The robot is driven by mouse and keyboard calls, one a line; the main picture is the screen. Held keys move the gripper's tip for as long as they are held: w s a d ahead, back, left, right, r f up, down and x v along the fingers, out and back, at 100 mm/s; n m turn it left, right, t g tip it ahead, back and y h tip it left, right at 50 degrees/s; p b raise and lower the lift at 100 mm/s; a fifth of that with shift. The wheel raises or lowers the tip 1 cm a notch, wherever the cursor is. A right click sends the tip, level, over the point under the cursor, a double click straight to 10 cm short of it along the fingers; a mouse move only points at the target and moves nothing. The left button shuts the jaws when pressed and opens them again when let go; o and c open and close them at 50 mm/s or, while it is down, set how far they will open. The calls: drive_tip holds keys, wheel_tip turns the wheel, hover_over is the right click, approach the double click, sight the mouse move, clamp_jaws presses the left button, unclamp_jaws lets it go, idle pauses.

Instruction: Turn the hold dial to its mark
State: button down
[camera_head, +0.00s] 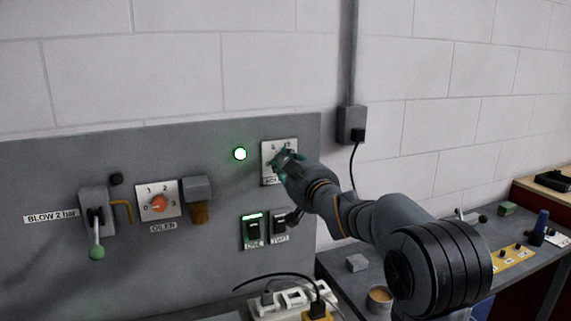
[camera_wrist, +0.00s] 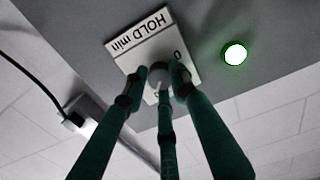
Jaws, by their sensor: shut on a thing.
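The hold dial's white plate (camera_head: 267,152) is on the grey panel, right of the green lamp. My gripper (camera_head: 281,160) covers most of the dial in the head view. In the wrist view the plate (camera_wrist: 127,63), lettered "HOLD min", appears upside down. Its grey knob (camera_wrist: 159,71) sits between the green fingers of my gripper (camera_wrist: 158,80), which is shut on it. A pale line shows on the knob. The fingers hide part of the scale, so I cannot tell exactly which mark the knob points to.
A lit green lamp (camera_head: 239,154) is left of the plate. Below are two switches, the left one (camera_head: 253,229) lit green. An oiler dial (camera_head: 158,202) and a green-knobbed lever (camera_head: 97,252) are further left. A bench (camera_head: 340,273) with small items stands at right.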

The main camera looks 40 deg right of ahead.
drive_tip(key=shift+f, duration=0.15)
drive_tip(key=shift+f+n+b, duration=0.15)
drive_tip(key=shift+n+b, duration=0.25)
drive_tip(key=shift+b, duration=0.4)
drive_tip(key=shift+n+b, duration=0.5)
drive_tip(key=shift+n, duration=0.4)
drive_tip(key=shift+r, duration=0.2)
drive_tip(key=c, duration=1.5)
unclamp_jaws()
drive_tip(key=shift+o, duration=0.5)
